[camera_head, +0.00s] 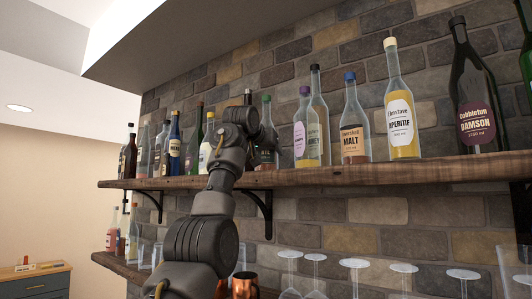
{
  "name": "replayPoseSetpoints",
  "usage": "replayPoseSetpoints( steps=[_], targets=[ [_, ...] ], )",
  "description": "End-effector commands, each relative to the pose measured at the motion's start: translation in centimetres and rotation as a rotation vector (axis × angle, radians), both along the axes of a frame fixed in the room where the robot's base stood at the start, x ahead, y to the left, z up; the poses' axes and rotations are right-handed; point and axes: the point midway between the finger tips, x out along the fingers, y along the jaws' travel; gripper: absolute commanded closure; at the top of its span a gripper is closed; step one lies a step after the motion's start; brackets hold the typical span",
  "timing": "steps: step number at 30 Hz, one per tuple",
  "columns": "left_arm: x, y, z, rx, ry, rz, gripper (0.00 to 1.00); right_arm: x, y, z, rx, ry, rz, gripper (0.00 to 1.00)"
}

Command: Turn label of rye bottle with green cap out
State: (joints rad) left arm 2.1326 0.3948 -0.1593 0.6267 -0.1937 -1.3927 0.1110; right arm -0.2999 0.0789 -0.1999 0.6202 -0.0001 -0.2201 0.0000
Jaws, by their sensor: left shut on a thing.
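The bottle with the green cap (266,101) stands upright on the upper wooden shelf (350,177), left of the purple-capped bottle. It is clear glass, and a small part of a dark label shows low on it, too small to read. My left gripper (271,144) is at this bottle's body and is shut on it. My right gripper is not in view.
Close on the right stand the purple-capped bottle (304,130), a dark-capped bottle (319,110) and the malt bottle (354,125). Several bottles stand left of my arm. Upturned glasses (353,265) and copper mugs (245,285) are below, beside the shelf bracket (262,210).

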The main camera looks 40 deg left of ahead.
Motion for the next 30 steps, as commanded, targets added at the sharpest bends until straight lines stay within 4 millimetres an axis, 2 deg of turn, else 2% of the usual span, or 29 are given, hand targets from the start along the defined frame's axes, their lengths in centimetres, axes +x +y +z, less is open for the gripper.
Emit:
replayPoseSetpoints(
  steps=[6, 12, 18, 25, 26, 29, 30],
  targets=[
    [0.0, 0.0, 0.3, -0.006, -0.002, -0.229, 0.55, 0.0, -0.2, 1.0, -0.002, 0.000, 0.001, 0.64],
    [0.0, 0.0, 0.2, -0.005, 0.000, -0.373, 0.55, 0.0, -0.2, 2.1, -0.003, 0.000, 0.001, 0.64],
    [0.1, -0.1, 0.0, -0.001, 0.000, -0.452, 0.55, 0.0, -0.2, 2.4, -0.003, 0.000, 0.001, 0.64],
    [0.1, -0.1, -0.1, 0.000, 0.000, -0.456, 0.55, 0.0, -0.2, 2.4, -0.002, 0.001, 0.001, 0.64],
    [0.1, -0.1, -0.1, 0.000, 0.000, -0.456, 0.32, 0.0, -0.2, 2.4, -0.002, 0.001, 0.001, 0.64],
    [0.1, -0.1, 0.0, 0.000, 0.000, -0.456, 0.19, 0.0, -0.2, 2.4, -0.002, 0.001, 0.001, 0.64],
    [0.0, -0.1, 0.0, 0.000, 0.000, -0.455, 0.18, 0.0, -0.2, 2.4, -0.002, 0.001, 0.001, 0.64]
  ],
)
